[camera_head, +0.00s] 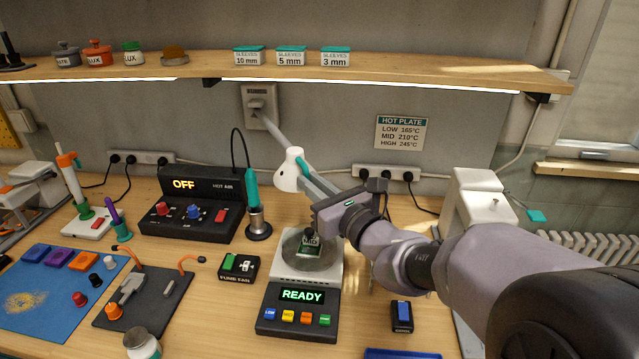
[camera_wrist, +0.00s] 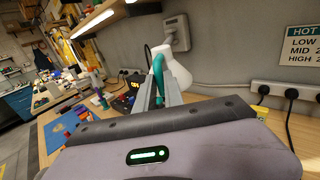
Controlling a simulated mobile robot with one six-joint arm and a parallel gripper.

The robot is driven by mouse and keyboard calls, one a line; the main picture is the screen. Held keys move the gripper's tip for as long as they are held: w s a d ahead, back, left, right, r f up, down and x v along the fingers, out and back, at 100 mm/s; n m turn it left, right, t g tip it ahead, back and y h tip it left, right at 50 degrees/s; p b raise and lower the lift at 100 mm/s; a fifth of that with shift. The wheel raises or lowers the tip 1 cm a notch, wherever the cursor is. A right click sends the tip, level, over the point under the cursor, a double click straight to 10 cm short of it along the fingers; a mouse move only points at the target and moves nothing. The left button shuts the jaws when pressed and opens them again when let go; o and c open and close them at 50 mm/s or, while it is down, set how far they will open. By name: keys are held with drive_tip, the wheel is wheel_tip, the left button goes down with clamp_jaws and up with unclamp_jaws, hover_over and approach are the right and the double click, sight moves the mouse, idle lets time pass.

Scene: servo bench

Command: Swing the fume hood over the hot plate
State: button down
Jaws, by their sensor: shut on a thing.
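The fume hood (camera_head: 288,172) is a white cone on a grey arm from a wall mount (camera_head: 262,106). It has a teal handle (camera_head: 303,164). My gripper (camera_head: 307,172) is shut on this handle, reaching in from the right. In the wrist view, the handle (camera_wrist: 158,76) sits between my fingers (camera_wrist: 158,90), with the white hood (camera_wrist: 178,74) just behind. The hot plate (camera_head: 332,268) stands below, nearer the front, its panel reading READY. A small green board (camera_head: 309,248) lies on its round plate. In the head view the hood appears above and slightly left of the plate.
A hot air station (camera_head: 188,218) showing OFF and its teal handpiece in a stand (camera_head: 258,222) are left of the hot plate. A fume fan switch box (camera_head: 239,267) is beside it. A shelf (camera_head: 400,71) runs overhead. A white machine (camera_head: 478,200) stands right, behind my arm.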

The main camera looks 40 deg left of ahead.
drive_tip(key=shift+r, duration=0.2)
drive_tip(key=c, duration=1.5)
unclamp_jaws()
drive_tip(key=shift+a+f, duration=0.1)
drive_tip(key=shift+o, duration=0.2)
drive_tip(key=p+v, duration=0.2)
drive_tip(key=v, duration=1.5)
drive_tip(key=shift+s+d, duration=0.15)
drive_tip(key=shift+d, duration=0.1)
